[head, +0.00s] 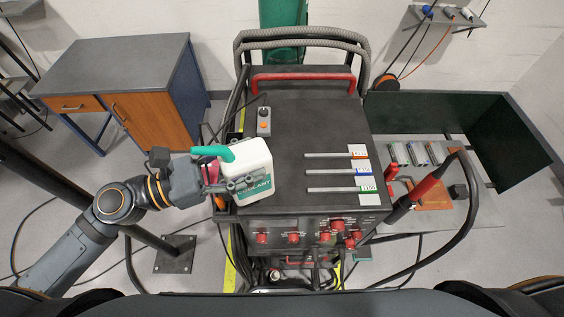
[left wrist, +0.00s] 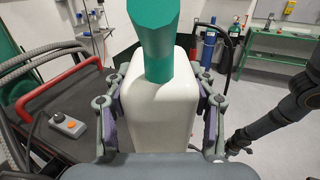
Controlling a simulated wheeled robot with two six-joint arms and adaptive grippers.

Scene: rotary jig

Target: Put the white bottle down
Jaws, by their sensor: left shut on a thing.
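The white bottle (head: 257,162) has a green cap or spout and a green label on its lower part. It is at the left front part of the black machine top (head: 290,125). My left gripper (head: 240,180) is shut on the bottle from the left. In the left wrist view the bottle (left wrist: 165,110) stands between the two gripper fingers, its green spout toward the camera. I cannot tell whether its base touches the top. My right gripper does not show in the head view.
A grey control box (head: 264,122) with an orange button lies behind the bottle. Several labelled grey rods (head: 335,172) lie to the right. Red connectors (head: 335,230) line the front face. A red handle bar (head: 303,77) crosses the back. The middle of the top is clear.

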